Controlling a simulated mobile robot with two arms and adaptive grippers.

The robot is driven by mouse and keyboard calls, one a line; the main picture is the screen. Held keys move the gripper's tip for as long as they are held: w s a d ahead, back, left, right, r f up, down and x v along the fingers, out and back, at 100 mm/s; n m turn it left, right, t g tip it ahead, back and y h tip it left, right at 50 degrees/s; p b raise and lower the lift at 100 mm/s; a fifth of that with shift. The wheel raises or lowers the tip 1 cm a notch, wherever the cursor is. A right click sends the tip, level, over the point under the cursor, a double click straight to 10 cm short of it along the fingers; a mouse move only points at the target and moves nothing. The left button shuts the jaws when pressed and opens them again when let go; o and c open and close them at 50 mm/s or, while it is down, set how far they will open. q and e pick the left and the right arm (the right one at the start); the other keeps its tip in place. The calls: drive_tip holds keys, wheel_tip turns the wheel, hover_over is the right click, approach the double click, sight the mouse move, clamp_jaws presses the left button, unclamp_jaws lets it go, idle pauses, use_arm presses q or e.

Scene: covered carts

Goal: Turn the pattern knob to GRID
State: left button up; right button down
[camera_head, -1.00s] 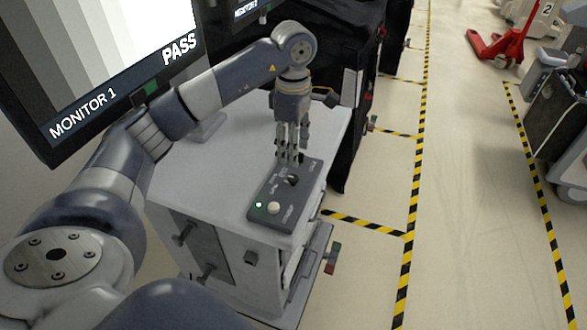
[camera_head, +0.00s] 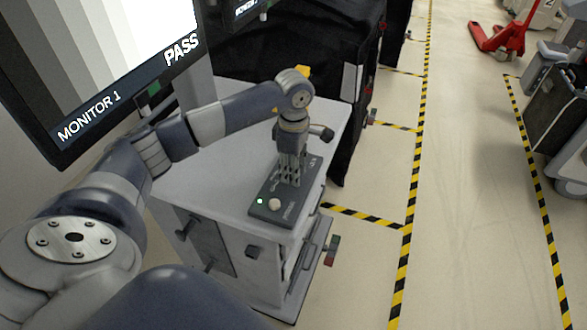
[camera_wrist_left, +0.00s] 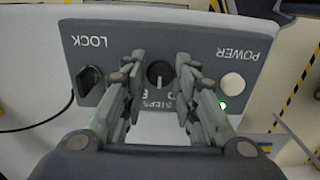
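The dark control panel (camera_head: 262,212) lies on top of the grey cart. The wrist view shows the panel (camera_wrist_left: 205,52) upside down, with the black pattern knob (camera_wrist_left: 158,72) in the middle and lettering like "STEPS" partly hidden below it. My left gripper (camera_head: 290,180) points down over the panel. In the wrist view its fingers (camera_wrist_left: 158,68) are open, one on each side of the knob, with gaps visible. In the head view the gripper hides the knob. Monitor 1 (camera_head: 75,90) shows grey vertical bars and "PASS". My right gripper is not in view.
A black LOCK knob (camera_wrist_left: 90,80) and a pale POWER button (camera_wrist_left: 232,84) with a lit green light (camera_wrist_left: 223,105) flank the pattern knob. The cart top (camera_head: 225,170) is otherwise mostly clear. A black-covered cart (camera_head: 335,105) stands behind; open floor lies right.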

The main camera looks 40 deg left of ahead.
use_arm(q)
clamp_jaws()
drive_tip(key=shift+f+n+b, duration=0.1)
drive_tip(key=shift+n+b, duration=0.8)
drive_tip(key=shift+n, duration=0.4)
drive_tip(key=n+b, duration=0.1)
drive_tip(key=n, duration=0.2)
drive_tip(key=shift+n+b, duration=0.8)
drive_tip(key=shift+n, duration=0.9)
drive_tip(key=shift+r, duration=0.2)
drive_tip(key=o, duration=0.7)
unclamp_jaws()
